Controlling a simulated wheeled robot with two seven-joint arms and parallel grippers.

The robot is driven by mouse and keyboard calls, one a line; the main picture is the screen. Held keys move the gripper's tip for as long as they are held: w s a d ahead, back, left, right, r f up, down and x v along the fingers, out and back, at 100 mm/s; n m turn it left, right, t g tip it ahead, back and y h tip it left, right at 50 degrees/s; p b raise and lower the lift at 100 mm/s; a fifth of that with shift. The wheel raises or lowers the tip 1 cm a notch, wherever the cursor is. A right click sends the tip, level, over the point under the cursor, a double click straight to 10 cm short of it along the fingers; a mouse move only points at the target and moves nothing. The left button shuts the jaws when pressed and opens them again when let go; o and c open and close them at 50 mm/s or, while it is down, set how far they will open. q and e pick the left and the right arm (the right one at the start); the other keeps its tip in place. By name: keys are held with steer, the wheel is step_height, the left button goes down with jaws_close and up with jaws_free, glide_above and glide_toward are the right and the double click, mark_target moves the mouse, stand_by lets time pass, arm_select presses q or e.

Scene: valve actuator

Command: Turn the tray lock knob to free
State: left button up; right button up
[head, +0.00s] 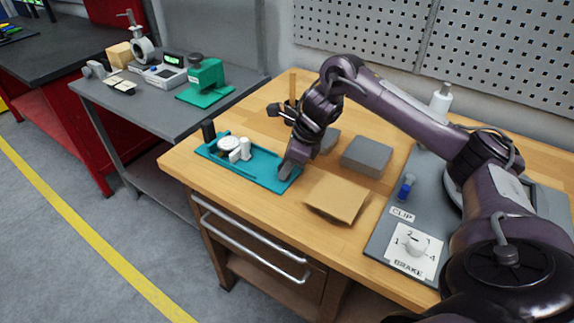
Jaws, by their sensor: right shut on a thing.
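The teal tray (262,166) lies on the wooden workbench near its left end. It carries a white round part (229,146), white upright pieces (244,148) and a black cylinder (208,131) at its far left corner. My right gripper (285,174) points down at the tray's right end and is shut there on a small thing. The gripper hides that thing, apparently the tray lock knob, so its setting cannot be read. My left gripper is not in view.
A brown paper-like piece (337,198) and a grey block (367,156) lie right of the tray. A grey panel with a BRAKE dial (414,244) and a blue clip part (405,187) is at the right. A grey side table (150,106) stands at the left.

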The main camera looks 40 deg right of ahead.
steer(key=o, duration=1)
steer(key=p+v, duration=0.3)
steer(key=v, duration=0.4)
steer(key=shift+s+r, duration=0.1)
steer(key=shift+r, duration=0.3)
